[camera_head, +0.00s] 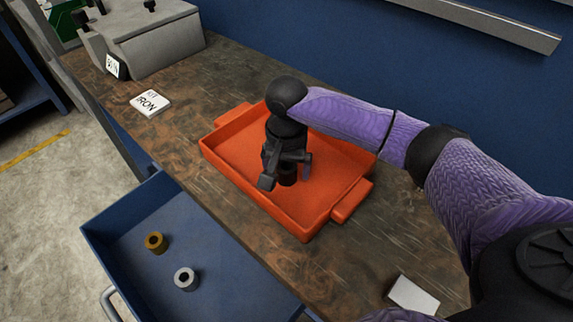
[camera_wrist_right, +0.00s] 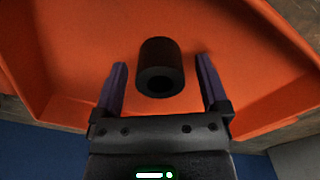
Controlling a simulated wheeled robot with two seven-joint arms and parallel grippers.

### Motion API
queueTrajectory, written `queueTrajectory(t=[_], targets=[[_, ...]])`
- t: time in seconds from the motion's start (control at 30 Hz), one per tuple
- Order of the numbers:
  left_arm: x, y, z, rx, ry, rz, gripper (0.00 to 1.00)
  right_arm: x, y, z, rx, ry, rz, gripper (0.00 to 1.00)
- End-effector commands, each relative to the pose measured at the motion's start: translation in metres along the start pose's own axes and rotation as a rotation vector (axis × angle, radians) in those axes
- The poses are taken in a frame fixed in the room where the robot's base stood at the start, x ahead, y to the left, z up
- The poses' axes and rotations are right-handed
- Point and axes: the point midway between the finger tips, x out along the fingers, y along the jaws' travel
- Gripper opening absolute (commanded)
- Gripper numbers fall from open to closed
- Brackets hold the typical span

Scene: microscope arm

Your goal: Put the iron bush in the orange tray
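The dark iron bush (camera_head: 287,177) is at my right gripper, inside the outline of the orange tray (camera_head: 228,162). In the right wrist view the bush (camera_wrist_right: 160,68) is a black hollow cylinder with its bore facing the camera. It lies between and just beyond the fingertips of my right gripper (camera_wrist_right: 160,80), with a gap to each finger. My right gripper (camera_head: 286,172) is open over the tray, pointing down. I cannot tell whether the bush rests on the tray floor (camera_wrist_right: 225,60). My left gripper is not in view.
A brass bush (camera_head: 155,242) and a silver bush (camera_head: 186,279) stand in the blue drawer (camera_head: 225,268). A card reading KIT IRON (camera_head: 150,102) lies on the bench (camera_head: 195,108). A grey machine (camera_head: 155,40) stands at the back left. A white card (camera_head: 413,296) lies front right.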

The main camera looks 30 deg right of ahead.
Motion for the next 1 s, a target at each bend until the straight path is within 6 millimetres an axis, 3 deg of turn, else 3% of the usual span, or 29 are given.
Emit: queueTrajectory(t=[0.27,0.37,0.6,0.7,0.83,1.0], targets=[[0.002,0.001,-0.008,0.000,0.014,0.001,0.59,-0.001,0.000,0.000,-0.001,0.000,0.000,0.95],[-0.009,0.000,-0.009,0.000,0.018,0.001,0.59,-0.021,0.000,0.000,-0.001,0.001,-0.003,0.95],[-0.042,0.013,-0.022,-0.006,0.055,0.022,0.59,-0.092,-0.001,0.000,-0.001,0.003,-0.004,0.95],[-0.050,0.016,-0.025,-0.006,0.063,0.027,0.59,-0.111,-0.001,0.000,0.000,0.001,-0.003,0.95],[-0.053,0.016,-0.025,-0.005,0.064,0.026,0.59,-0.123,0.000,0.000,0.000,0.000,-0.002,0.95],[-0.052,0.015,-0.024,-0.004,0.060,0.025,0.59,-0.123,0.000,0.000,0.000,-0.001,0.000,0.95]])
